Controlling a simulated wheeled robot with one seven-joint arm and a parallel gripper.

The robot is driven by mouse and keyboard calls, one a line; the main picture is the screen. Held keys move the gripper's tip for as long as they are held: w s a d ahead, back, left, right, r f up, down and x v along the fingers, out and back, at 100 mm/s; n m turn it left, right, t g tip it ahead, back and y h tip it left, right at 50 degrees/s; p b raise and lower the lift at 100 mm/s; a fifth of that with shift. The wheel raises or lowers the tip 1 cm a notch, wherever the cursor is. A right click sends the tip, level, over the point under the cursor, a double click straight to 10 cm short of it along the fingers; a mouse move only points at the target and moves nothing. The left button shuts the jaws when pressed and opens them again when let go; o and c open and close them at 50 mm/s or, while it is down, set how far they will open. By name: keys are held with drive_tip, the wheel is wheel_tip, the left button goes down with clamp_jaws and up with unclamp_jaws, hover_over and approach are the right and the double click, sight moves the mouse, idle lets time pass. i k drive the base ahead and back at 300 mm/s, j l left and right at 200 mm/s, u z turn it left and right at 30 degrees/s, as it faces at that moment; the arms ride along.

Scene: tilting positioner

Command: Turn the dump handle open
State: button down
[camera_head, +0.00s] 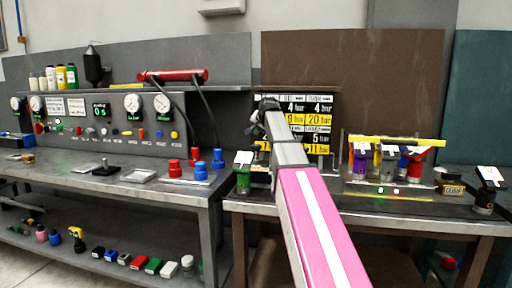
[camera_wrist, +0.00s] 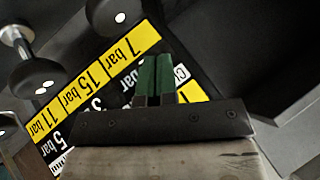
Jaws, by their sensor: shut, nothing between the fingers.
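My gripper (camera_wrist: 157,78) shows in the wrist view with its two green fingertips together and nothing between them. It points toward a yellow and black pressure label board (camera_wrist: 105,80). A round black knob (camera_wrist: 38,78) near a metal post (camera_wrist: 18,38) is at the left of the wrist view. Another dark round knob (camera_wrist: 108,16) is at the top. Both are apart from the fingertips. I cannot tell whether either belongs to the dump handle. In the head view my arm reaches to the label board (camera_head: 318,118), and its end hides part of the board.
On the right bench (camera_head: 330,206), a green-bodied device (camera_head: 243,172) stands left of my arm, and a rack with a yellow bar (camera_head: 398,141) stands right. Open bench top is scarce.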

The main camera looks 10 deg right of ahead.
sight(449, 177)
drive_tip(key=k, duration=1)
